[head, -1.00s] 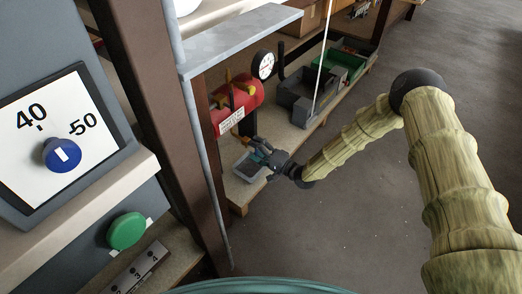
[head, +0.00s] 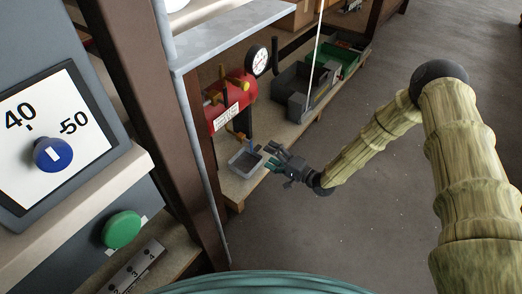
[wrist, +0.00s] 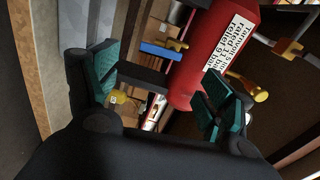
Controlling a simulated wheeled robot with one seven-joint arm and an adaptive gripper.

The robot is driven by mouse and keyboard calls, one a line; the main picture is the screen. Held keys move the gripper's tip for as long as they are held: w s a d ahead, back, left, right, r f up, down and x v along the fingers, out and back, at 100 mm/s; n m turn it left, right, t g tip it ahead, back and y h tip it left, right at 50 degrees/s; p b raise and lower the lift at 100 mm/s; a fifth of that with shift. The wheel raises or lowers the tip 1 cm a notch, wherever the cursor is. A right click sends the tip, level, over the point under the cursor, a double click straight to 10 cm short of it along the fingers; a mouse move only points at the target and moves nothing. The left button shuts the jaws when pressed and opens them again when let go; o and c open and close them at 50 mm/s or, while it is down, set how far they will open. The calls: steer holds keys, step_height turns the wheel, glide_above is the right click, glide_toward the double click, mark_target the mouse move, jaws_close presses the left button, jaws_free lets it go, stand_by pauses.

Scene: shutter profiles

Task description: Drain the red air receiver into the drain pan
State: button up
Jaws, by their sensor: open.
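The red air receiver (head: 234,104) lies on the shelf at centre left in the head view, with a white label and a round gauge (head: 258,60) beside it. In the wrist view the receiver (wrist: 203,55) is close beyond the fingers. A brass valve (wrist: 177,45) with a blue lever (wrist: 160,52) shows beside it. The grey drain pan (head: 232,166) sits on the shelf below the receiver. My gripper (head: 273,158) is open and empty at the pan's right side, apart from the receiver; it also shows in the wrist view (wrist: 158,90). The pan's contents cannot be told.
Grey and green bins (head: 296,85) stand on the shelf behind the receiver. A brown post (head: 170,130) and a grey panel with a blue knob (head: 53,154) and green button (head: 123,229) stand at the left. The floor at right is clear.

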steer(key=shift+v, duration=1.6)
